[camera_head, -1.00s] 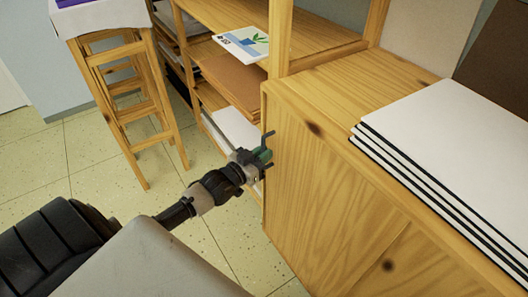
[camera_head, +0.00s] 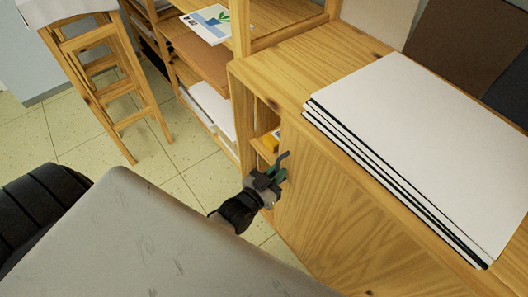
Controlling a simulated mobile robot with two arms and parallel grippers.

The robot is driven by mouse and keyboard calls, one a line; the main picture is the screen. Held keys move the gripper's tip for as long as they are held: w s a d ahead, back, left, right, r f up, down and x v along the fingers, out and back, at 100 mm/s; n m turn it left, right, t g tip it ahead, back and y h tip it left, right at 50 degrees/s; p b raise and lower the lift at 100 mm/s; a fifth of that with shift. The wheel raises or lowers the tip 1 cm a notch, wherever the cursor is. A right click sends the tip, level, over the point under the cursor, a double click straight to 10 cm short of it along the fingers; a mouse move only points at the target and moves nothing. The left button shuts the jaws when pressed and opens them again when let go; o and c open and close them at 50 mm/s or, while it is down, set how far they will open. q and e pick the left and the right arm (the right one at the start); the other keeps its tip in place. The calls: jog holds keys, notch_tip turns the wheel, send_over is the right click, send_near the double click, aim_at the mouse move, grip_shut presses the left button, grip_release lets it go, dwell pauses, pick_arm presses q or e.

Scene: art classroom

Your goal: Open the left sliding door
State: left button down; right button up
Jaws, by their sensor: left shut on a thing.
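The left sliding door (camera_head: 320,205) is a light wood panel on the front of a low wooden cabinet (camera_head: 290,60). Its left edge stands away from the cabinet's left side, leaving a narrow open gap through which the inside shows. My left gripper (camera_head: 279,170) is at the door's left edge and is shut on the door; the exact contact is partly hidden by the fingers. My right gripper is not in view.
White boards (camera_head: 420,140) lie stacked on the cabinet top. An open shelf (camera_head: 195,55) with papers stands at the back left, beside a wooden stool (camera_head: 103,85). Tiled floor (camera_head: 185,190) is free between them.

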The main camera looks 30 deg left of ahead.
pick_arm(q)
jog(key=s+d, duration=0.1)
jog(key=d, duration=0.1)
jog(key=s+d+p, duration=0.1)
jog(key=d, duration=0.2)
jog(key=s+d, duration=0.1)
jog(key=d, duration=0.1)
jog(key=shift+d, duration=0.15)
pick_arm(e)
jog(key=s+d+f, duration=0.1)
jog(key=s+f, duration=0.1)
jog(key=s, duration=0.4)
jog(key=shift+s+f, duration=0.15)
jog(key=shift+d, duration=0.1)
pick_arm(q)
jog(key=c, duration=1.2)
grip_release()
jog(key=shift+s+p, duration=0.15)
jog(key=shift+p, duration=0.15)
jog(key=shift+s, duration=0.35)
send_near(305, 185)
jog(key=shift+s+a, duration=0.25)
jog(key=shift+s, duration=0.85)
jog(key=shift+s+a, duration=0.25)
jog(key=shift+s, duration=0.85)
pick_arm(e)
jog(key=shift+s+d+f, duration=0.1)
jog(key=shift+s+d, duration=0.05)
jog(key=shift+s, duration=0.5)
